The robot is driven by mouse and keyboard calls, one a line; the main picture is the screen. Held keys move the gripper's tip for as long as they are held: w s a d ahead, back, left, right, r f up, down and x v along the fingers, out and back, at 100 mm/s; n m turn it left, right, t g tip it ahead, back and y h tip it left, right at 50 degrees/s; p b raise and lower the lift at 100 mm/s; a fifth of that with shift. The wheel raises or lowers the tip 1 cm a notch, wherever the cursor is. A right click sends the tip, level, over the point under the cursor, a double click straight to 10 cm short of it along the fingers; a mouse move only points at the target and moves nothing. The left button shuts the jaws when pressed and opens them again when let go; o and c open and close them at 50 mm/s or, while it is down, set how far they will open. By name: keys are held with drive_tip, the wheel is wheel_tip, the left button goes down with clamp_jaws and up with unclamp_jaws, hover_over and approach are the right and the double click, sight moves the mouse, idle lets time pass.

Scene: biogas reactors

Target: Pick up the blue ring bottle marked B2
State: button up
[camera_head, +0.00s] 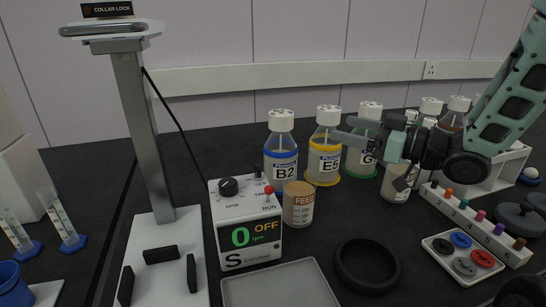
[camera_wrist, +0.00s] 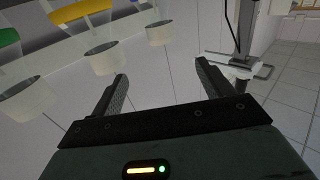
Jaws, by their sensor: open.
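The bottle marked B2 (camera_head: 281,152), with a blue ring and white cap, stands upright behind the stirrer box in the head view. In the wrist view its white cap (camera_wrist: 160,34) and a bit of blue ring appear at the top. My gripper (camera_head: 349,130) is open and empty, in front of the green-ring bottle (camera_head: 369,115), its fingers pointing left toward the bottle marked E5 (camera_head: 324,150). It is to the right of B2 and apart from it. The open fingers also show in the wrist view (camera_wrist: 162,80).
A metal post (camera_head: 144,130) rises at left. A grey tray (camera_head: 278,285) and black ring (camera_head: 367,265) lie in front.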

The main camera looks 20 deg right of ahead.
sight(283, 114)
drive_tip(key=shift+p+x, duration=2.6)
drive_tip(key=shift+x, duration=5.95)
drive_tip(key=shift+s+a, duration=0.1)
drive_tip(key=shift+a, duration=0.05)
drive_tip(key=shift+r, duration=0.15)
clamp_jaws()
